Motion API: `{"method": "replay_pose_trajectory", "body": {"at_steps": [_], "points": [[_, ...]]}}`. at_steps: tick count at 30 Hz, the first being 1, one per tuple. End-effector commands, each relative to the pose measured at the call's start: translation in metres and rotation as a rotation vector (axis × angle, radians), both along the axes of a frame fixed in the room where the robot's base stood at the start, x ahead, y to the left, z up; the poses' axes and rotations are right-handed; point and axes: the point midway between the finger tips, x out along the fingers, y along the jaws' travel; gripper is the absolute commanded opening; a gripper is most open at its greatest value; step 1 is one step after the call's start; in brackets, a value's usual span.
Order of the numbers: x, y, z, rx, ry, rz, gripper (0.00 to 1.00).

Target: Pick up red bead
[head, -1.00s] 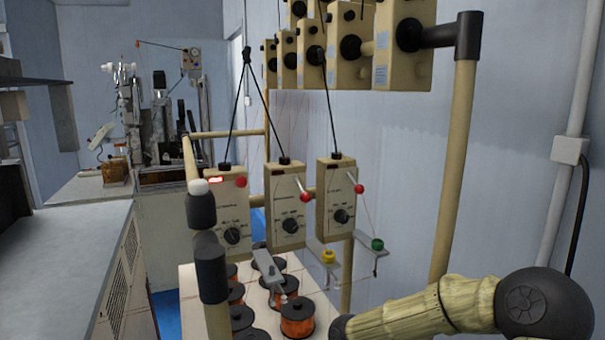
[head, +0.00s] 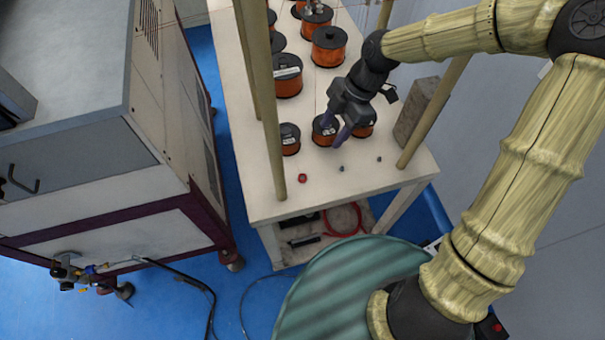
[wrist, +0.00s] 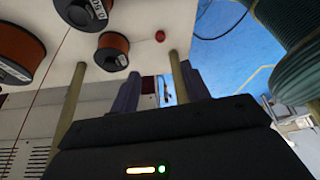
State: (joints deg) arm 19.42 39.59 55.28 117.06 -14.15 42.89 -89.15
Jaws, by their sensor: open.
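A small red bead (head: 302,177) lies on the white table (head: 262,190) near its front edge, just right of a wooden post. It also shows in the wrist view (wrist: 160,36), above and beyond the fingers. My gripper (head: 338,143) is open and empty in the head view, over the table beside the small copper spools, up and to the right of the bead and apart from it. Its two dark fingers show in the wrist view (wrist: 156,90) with a gap between them.
Copper wire spools (head: 329,46) stand behind and left of my gripper. Wooden posts (head: 262,100) rise at the table's left and right (head: 432,112). A grey block (head: 416,110) stands at the right. Two small dark pieces lie right of the bead. A grey cabinet (head: 100,170) stands left.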

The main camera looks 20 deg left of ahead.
Motion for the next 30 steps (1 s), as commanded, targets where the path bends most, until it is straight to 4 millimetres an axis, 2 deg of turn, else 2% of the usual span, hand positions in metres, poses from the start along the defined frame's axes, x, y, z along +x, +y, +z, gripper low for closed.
{"method": "replay_pose_trajectory", "body": {"at_steps": [13,17,20,23,30], "points": [[0.000,0.000,0.000,-0.001,0.000,-0.002,0.47],[-0.002,-0.007,-0.002,-0.037,0.007,-0.059,0.47],[-0.005,-0.021,-0.007,-0.105,0.017,-0.189,0.47],[-0.010,-0.045,-0.010,-0.199,0.025,-0.407,0.47],[-0.023,-0.117,0.002,-0.356,0.010,-1.113,0.47]]}}
